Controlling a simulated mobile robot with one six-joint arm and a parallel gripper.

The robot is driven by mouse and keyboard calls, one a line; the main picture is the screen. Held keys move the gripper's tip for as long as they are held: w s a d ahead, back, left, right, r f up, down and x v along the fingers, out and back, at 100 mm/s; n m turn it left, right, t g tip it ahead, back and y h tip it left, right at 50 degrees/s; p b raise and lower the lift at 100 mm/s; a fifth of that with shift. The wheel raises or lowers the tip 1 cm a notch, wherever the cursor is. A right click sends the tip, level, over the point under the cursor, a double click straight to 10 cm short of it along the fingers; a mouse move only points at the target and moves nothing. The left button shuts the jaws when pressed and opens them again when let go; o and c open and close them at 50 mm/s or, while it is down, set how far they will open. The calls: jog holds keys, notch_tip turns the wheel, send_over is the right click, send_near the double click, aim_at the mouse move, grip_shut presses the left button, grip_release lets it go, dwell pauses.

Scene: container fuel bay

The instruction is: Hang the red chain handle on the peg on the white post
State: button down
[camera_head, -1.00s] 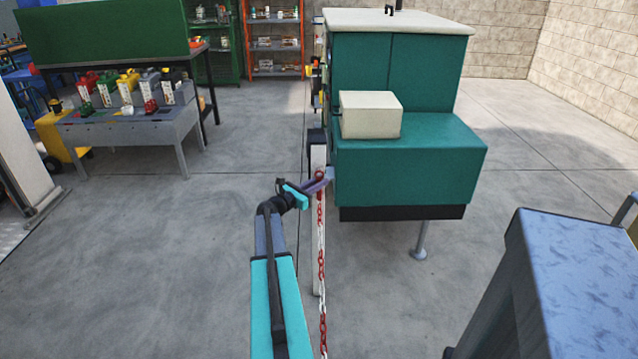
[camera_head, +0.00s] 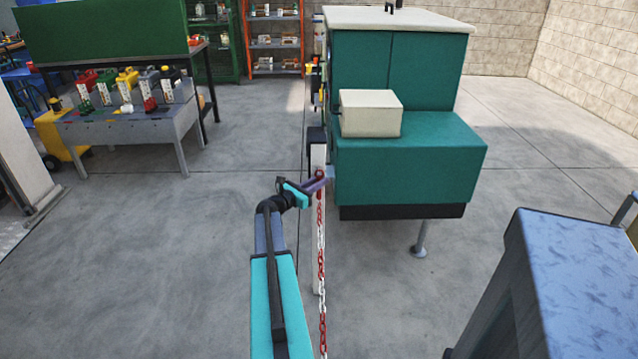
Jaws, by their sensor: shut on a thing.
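My gripper (camera_head: 322,180) is at the end of my teal arm, near the middle of the view. It is shut on the red chain handle (camera_head: 319,176), of which only a small part shows between the jaws. A red and white chain (camera_head: 321,262) hangs down from it to the bottom edge. The white post (camera_head: 317,155) stands right behind the gripper and chain, partly covered by them. The peg on the post cannot be made out. I cannot tell whether the handle touches the post.
A teal cabinet (camera_head: 410,160) with a cream box (camera_head: 370,114) on its ledge stands close on the right of the post. A grey bench (camera_head: 130,130) with several coloured cans is at the left. A blue-grey block (camera_head: 580,270) fills the lower right. Floor between is clear.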

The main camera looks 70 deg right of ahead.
jog(key=s+a+b, duration=0.1)
jog(key=s+a, duration=0.1)
jog(key=a, duration=0.5)
jog(key=shift+s+r, duration=0.2)
jog(key=shift+r, duration=0.15)
dwell(1.0)
dwell(0.5)
